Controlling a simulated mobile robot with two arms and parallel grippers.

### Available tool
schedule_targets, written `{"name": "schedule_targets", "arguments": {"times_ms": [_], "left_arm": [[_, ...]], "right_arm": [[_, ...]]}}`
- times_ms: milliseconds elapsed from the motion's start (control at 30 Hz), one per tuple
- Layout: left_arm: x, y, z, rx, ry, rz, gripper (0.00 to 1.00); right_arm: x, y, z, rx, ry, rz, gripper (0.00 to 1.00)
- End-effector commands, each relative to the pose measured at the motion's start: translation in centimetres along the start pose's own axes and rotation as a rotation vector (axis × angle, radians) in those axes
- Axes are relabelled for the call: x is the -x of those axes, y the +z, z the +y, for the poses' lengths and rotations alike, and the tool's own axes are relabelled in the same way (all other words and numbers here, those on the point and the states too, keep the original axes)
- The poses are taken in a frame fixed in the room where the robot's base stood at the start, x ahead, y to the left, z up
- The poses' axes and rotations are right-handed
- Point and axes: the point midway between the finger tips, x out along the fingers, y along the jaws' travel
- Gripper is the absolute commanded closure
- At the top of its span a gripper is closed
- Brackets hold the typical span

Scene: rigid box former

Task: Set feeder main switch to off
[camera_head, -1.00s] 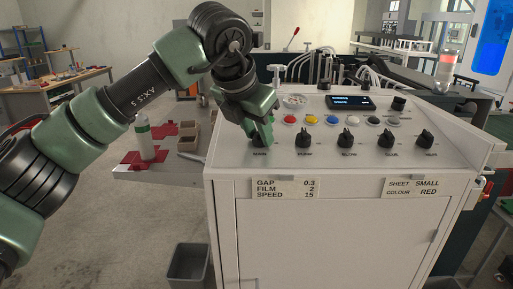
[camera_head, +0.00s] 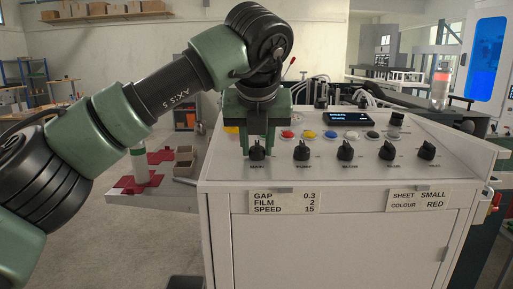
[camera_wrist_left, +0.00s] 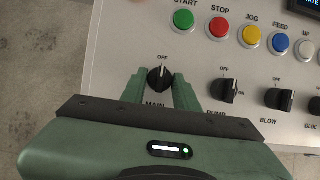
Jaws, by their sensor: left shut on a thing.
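The main switch (camera_head: 257,152) is the black rotary knob at the left end of the knob row on the white feeder panel. In the left wrist view the knob (camera_wrist_left: 159,79) sits between the green fingers, above the MAIN label and below OFF. Its white mark is at its upper end, toward OFF. My left gripper (camera_head: 257,146) reaches down from above and is shut on the knob, one finger on each side. The fingers also show in the wrist view (camera_wrist_left: 158,86). My right gripper is not in view.
The pump knob (camera_head: 302,150) is the nearest knob on the right, with more knobs beyond. A row of coloured buttons, red (camera_head: 288,134) and yellow (camera_head: 309,134) among them, lies behind. A small display (camera_head: 348,117) stands farther back. A side shelf (camera_head: 150,201) is at left.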

Motion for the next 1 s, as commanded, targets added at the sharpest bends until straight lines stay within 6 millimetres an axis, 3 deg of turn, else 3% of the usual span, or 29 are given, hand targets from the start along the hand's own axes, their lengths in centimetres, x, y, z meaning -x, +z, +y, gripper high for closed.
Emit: {"name": "schedule_targets", "arguments": {"times_ms": [467,500,567,867,1000], "left_arm": [[0.2,0.3,0.1,0.018,0.004,-0.009,1.0],[0.2,0.3,0.1,0.018,0.004,-0.009,0.62],[0.2,0.3,0.1,0.017,0.004,-0.009,0.49],[0.1,0.1,0.0,0.014,0.005,-0.004,0.49],[1.2,0.1,0.0,0.014,0.004,-0.005,0.49]], "right_arm": [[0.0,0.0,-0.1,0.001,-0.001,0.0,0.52],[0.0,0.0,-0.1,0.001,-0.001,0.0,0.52],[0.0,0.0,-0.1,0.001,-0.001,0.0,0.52],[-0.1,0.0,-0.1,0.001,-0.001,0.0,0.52],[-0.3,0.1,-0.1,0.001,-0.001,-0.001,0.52]]}}
